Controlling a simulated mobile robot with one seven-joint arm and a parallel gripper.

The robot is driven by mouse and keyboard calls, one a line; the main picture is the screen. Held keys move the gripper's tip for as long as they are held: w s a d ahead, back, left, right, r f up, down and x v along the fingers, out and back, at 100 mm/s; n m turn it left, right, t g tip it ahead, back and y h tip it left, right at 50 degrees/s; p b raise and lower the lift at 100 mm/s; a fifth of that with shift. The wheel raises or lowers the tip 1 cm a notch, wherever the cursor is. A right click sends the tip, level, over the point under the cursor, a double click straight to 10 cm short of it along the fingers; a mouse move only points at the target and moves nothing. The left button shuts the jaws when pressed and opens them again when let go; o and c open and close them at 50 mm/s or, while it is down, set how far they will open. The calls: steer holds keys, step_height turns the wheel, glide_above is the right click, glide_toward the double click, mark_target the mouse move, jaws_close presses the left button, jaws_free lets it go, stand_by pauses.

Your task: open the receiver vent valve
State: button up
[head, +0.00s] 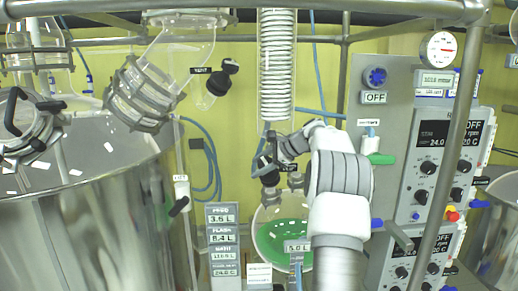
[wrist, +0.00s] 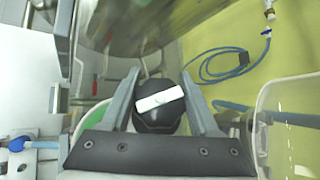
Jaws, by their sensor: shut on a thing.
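My gripper (head: 276,168) is above the receiver flask in the head view, at the end of my white and grey arm. In the wrist view its two grey fingers (wrist: 160,84) stand on either side of a black knob with a white bar across its top (wrist: 160,99), and are shut on it. This knob appears to be the receiver vent valve; its label cannot be read. The white bar lies slightly tilted between the fingers. The receiver (head: 283,238) is a round glass flask with green liquid, marked 5.0 L. My arm hides part of the flask and valve.
A coiled glass condenser (head: 277,65) stands just above my gripper. A steel vessel (head: 85,230) fills the left. Blue hoses (wrist: 215,62) hang near the yellow wall.

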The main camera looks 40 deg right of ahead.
steer(key=shift+s+a+n+g+y+p, duration=0.15)
steer(key=shift+n+g+p, duration=0.5)
steer(key=shift+p, duration=1.2)
steer(key=shift+s+d+n+g+y+p, duration=0.2)
steer(key=shift+n+g+p, duration=0.45)
steer(key=shift+p, duration=1.2)
steer(key=shift+a+f+n+g+y+p, duration=0.25)
steer(key=shift+n+g+p, duration=0.35)
steer(key=shift+p, duration=0.6)
steer(key=shift+f, duration=0.15)
steer(key=o, duration=1.4)
steer(key=shift+r, duration=0.25)
